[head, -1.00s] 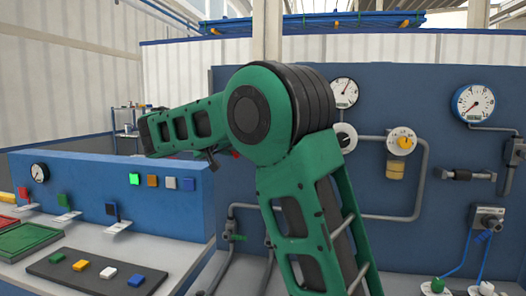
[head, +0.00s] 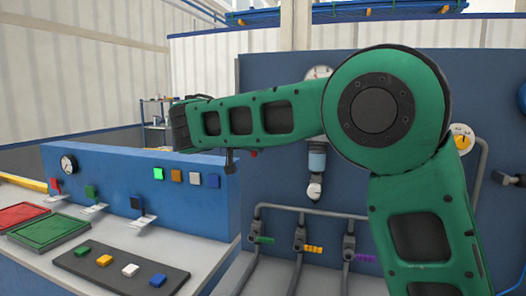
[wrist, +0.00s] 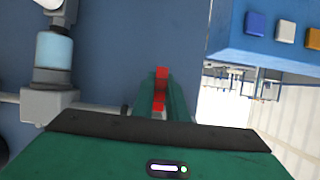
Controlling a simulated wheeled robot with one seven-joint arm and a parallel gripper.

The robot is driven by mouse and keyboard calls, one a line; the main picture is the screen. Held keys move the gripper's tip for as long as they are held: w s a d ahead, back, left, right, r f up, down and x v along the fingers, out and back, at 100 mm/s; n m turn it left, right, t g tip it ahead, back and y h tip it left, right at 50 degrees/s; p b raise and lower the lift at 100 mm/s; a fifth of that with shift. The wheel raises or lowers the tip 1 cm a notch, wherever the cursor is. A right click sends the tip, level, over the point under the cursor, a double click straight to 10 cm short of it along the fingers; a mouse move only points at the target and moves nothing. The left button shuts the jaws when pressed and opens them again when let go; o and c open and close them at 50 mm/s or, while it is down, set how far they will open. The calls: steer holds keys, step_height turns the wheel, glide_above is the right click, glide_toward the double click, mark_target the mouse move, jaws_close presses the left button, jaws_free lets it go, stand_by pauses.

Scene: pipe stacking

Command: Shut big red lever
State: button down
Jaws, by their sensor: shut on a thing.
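In the wrist view, a red piece (wrist: 161,74), which looks like the big red lever, shows between the green fingers of my gripper (wrist: 160,92) in front of the blue panel. The fingers are shut on it. Its base and most of its length are hidden by my gripper. In the head view, my green forearm hides the gripper; only a small red bit (head: 253,154) shows just under it. I cannot tell the lever's exact angle.
A blue console (head: 120,185) with coloured buttons and small levers stands at the left. A light-blue cylinder (wrist: 54,50) is near my gripper in the wrist view.

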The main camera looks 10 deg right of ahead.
steer(key=shift+w+a+f, duration=0.1)
steer(key=shift+f, duration=0.25)
steer(key=c, duration=1.7)
jaws_free()
steer(key=shift+w+f, duration=0.1)
steer(key=shift+w, duration=0.05)
steer(key=shift+c, duration=0.2)
steer(key=shift+r, duration=0.2)
steer(key=v, duration=1)
steer(key=shift+s+r, duration=0.15)
steer(key=shift+s, duration=0.15)
steer(key=shift+a, duration=0.1)
